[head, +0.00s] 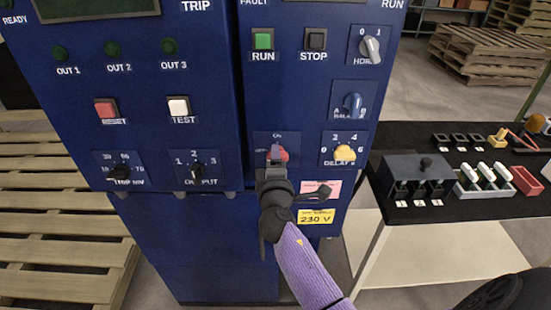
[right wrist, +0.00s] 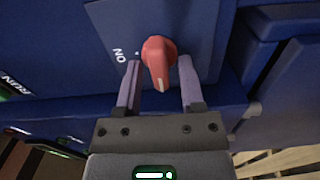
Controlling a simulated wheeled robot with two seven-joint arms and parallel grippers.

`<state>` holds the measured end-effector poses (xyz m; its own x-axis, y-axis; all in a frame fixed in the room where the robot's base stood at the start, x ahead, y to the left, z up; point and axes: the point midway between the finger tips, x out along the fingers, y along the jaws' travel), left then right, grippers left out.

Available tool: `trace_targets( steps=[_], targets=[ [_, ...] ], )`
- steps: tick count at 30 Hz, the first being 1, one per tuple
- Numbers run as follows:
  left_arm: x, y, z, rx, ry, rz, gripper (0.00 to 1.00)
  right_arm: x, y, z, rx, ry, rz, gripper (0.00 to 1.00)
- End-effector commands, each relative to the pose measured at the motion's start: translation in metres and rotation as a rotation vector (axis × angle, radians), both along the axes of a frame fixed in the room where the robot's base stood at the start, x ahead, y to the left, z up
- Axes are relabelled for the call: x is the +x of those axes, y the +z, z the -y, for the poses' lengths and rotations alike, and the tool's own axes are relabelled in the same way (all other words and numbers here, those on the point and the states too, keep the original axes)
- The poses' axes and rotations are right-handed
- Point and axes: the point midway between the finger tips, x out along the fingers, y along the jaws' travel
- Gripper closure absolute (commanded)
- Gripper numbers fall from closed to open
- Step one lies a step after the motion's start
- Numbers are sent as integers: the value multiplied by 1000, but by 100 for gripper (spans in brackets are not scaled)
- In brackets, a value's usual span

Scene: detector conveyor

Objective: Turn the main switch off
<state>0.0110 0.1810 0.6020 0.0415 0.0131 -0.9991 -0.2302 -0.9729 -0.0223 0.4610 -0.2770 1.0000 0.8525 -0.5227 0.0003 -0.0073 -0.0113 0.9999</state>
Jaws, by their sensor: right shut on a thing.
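The main switch is a red rotary knob (head: 283,155) low on the blue cabinet, with ON printed above it and a partly covered label at its left. My right gripper (head: 275,162) reaches up to it from below and hides part of it. In the right wrist view, the red knob (right wrist: 156,58) sits between the two fingers of my right gripper (right wrist: 160,88), which is shut on it. The knob's white mark points down in that view, away from the nearby ON label. In the head view its pointing is hard to tell. My left gripper is out of view.
Above and right of the switch are a yellow DELAY knob (head: 345,153), a blue knob (head: 352,103) and a grey HORN knob (head: 369,49). An OUTPUT knob (head: 197,172) is at left. A black-topped table (head: 450,209) with parts stands at right. Pallets (head: 50,200) lie at left.

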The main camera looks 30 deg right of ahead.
Motion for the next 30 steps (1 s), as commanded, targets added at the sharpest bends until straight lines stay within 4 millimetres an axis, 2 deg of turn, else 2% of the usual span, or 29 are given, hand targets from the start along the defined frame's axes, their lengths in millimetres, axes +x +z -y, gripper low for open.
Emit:
trace_targets(
  steps=[17, 18, 19, 26, 30],
  targets=[
    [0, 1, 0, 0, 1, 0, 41, 0, 0, 0, -27, 0, -15, 100],
    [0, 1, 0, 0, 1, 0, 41, 0, 0, 0, -26, 0, -15, 46],
    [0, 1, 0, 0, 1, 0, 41, 0, 0, 0, -26, 0, -15, 43],
    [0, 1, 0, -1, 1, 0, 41, 0, 0, 0, -25, 0, -15, 43],
    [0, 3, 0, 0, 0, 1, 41, -12, 0, -8, -25, 1, -17, 43]
  ],
)
